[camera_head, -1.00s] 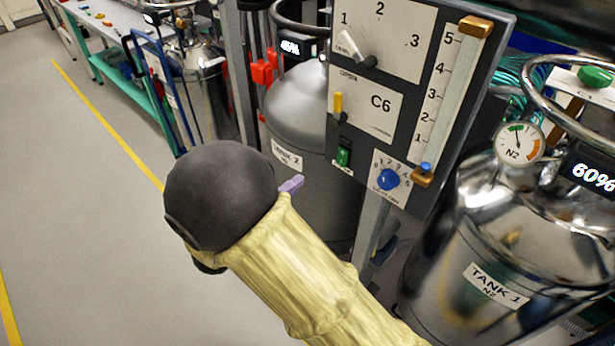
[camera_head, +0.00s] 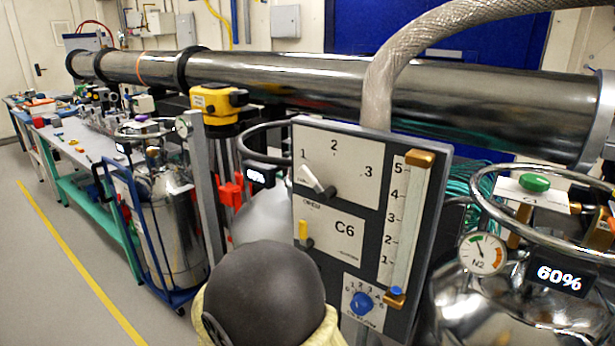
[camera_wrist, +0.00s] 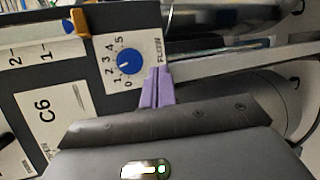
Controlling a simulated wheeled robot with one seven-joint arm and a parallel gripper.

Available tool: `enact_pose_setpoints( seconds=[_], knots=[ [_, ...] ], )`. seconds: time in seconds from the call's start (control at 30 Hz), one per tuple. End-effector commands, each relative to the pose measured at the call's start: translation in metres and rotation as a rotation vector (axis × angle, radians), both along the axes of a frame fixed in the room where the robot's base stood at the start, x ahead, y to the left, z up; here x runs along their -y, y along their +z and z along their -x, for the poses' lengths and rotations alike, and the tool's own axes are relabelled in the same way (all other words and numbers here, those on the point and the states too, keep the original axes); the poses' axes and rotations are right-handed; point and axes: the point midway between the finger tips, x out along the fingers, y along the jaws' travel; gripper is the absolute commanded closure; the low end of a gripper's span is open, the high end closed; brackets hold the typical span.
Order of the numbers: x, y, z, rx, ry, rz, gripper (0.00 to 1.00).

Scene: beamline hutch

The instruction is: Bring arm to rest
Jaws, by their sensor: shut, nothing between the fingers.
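My gripper shows in the wrist view, its purple fingers (camera_wrist: 157,88) together and empty. They stand in front of the C6 control panel, just beside the flow dial (camera_wrist: 126,64); whether they touch the panel I cannot tell. In the head view a dark rounded joint and yellow-sleeved part of my arm show at the bottom, and the gripper is hidden there. The C6 panel (camera_head: 345,215) has a lever switch (camera_head: 318,182), a yellow toggle (camera_head: 303,235), a blue flow dial (camera_head: 361,303) and a slider column (camera_head: 405,225).
Right of the panel stands a shiny tank (camera_head: 480,310) with a gauge (camera_head: 482,253) and a 60% display. A long steel pipe (camera_head: 290,75) crosses behind. At left are a tank on a blue trolley (camera_head: 170,235) and a workbench (camera_head: 75,150). Grey floor (camera_head: 40,270) lies open at left.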

Motion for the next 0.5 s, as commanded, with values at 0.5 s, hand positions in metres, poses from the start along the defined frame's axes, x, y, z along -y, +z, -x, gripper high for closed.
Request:
enact_pose_setpoints(
  seconds=[0.5],
  knots=[
    [0.099,-0.042,0.084,-0.366,-0.463,-0.829,1.00]
  ],
)
